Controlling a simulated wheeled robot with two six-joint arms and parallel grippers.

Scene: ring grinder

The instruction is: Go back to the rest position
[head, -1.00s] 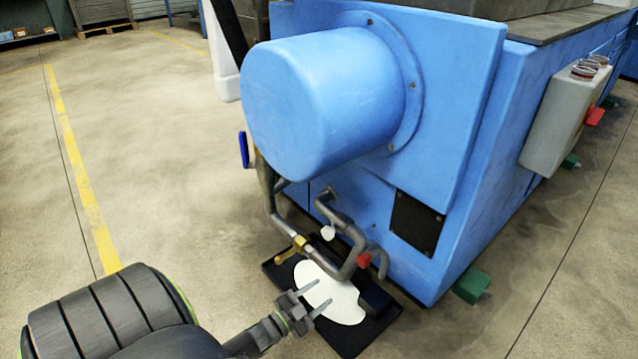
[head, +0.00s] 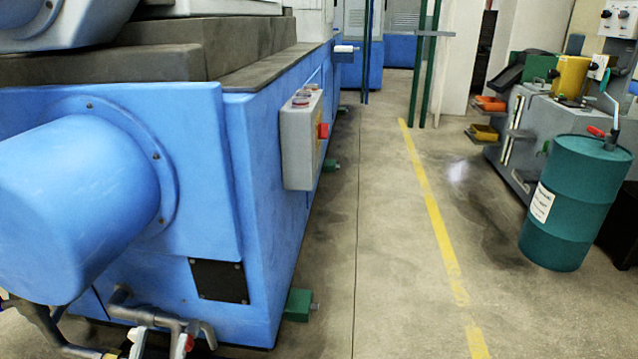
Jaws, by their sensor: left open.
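Only a small part of my left gripper (head: 138,346) shows, low at the left bottom edge of the head view, in front of the pipes of the blue machine. Its jaws are open and I see nothing held between them. It is close to the pipes in the picture; I cannot tell whether it touches them. The rest of my left arm is below the picture. My right gripper is not in view.
The blue machine (head: 270,220) fills the left side, with a round blue housing (head: 70,200), a grey control box (head: 298,140) and a green foot (head: 298,305). A teal drum (head: 572,205) stands at right. The floor between is clear, with a yellow line (head: 437,220).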

